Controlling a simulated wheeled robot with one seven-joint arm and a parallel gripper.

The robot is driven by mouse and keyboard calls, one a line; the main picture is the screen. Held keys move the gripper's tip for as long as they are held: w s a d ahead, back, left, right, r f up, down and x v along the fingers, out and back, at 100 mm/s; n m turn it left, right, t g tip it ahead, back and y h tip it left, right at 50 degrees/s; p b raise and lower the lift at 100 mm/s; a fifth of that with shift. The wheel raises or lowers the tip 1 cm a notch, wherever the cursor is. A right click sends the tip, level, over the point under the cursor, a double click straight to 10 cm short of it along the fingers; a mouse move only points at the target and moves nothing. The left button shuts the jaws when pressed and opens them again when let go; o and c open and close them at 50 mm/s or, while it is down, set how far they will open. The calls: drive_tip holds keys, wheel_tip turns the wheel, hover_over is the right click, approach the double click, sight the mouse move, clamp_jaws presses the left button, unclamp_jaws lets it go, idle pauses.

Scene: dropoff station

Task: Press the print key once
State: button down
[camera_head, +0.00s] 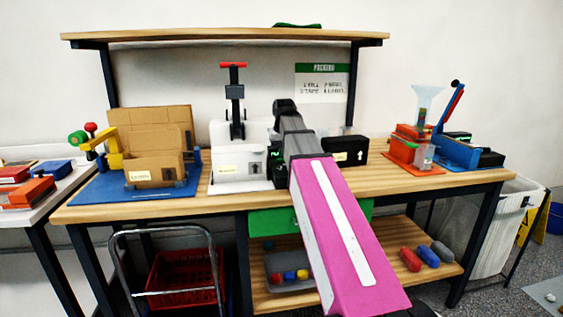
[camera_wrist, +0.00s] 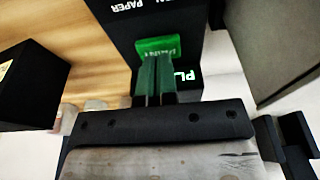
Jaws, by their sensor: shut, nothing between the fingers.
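The green print key (camera_wrist: 158,46) stands out from a black device (camera_wrist: 195,25) in the wrist view. The device has white "PAPER" lettering and a lit green display, partly hidden. My gripper (camera_wrist: 156,64) is shut and empty, its two dark fingers side by side. The fingertips are right at the near edge of the key; I cannot tell whether they touch it. In the head view, the black device with its green display (camera_head: 277,153) is mostly hidden behind my pink and grey arm. The key and my fingers cannot be made out there.
A white press (camera_head: 237,150) with a red handle stands left of the device. A black box (camera_head: 345,150) with an arrow label is to the right. A cardboard box (camera_head: 153,172) on a blue mat is far left, an orange and blue station (camera_head: 405,150) far right. A shelf (camera_head: 225,36) runs above.

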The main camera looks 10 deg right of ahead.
drive_tip(key=shift+f, duration=0.55)
idle(0.4)
drive_tip(key=shift+r, duration=3.5)
